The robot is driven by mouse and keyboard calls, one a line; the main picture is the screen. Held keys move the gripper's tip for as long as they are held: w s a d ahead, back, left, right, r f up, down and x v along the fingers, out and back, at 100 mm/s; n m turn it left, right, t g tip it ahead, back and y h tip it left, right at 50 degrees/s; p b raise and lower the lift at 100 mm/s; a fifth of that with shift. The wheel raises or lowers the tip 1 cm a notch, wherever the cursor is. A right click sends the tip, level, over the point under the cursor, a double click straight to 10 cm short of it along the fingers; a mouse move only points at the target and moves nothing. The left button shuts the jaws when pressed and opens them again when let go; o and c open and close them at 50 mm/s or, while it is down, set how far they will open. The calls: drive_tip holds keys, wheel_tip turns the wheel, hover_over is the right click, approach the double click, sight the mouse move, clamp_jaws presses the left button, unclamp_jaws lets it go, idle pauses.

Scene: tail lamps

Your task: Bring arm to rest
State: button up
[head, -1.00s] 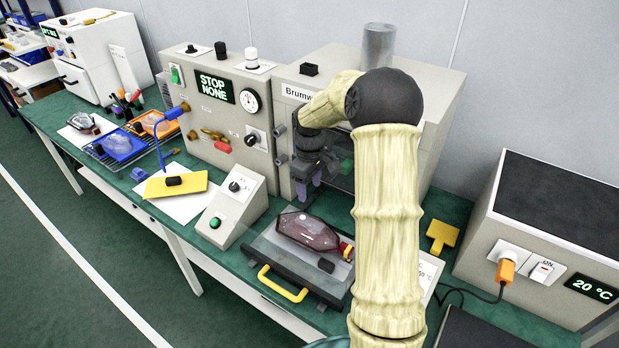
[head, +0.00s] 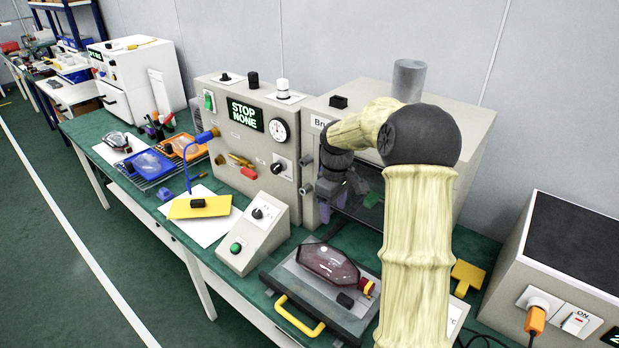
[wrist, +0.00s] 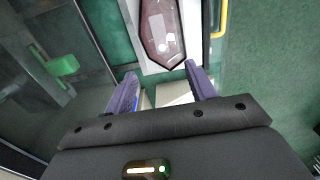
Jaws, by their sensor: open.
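My arm, in a cream ribbed cover with a dark elbow, is raised over the bench in the head view. My gripper (head: 330,205) hangs in front of the grey machine (head: 385,140), left of its opening. In the wrist view my gripper (wrist: 160,82) has its two purple fingers spread apart with nothing between them. A dark red tail lamp (head: 328,264) lies on the grey tray (head: 290,268) with the yellow handle, below and apart from the gripper. The lamp also shows beyond the fingertips in the wrist view (wrist: 163,30).
A control box with a green button (head: 254,232) stands left of the tray. A panel reading STOP NONE (head: 245,114) stands behind it. A grey box with an orange plug (head: 570,270) is at the right. Open green floor (head: 60,250) lies to the left.

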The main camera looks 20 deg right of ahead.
drive_tip(key=s+a+m+t, duration=0.1)
drive_tip(key=s+a+m, duration=0.2)
drive_tip(key=s, duration=0.8)
drive_tip(key=s+a+m+t, duration=0.1)
drive_tip(key=s+a+m, duration=0.2)
drive_tip(key=s+a, duration=0.5)
drive_tip(key=s, duration=0.3)
drive_tip(key=shift+a+f+m+t, duration=0.2)
drive_tip(key=shift+a+m+t, duration=0.1)
drive_tip(key=shift+m, duration=0.1)
drive_tip(key=shift+s, duration=0.1)
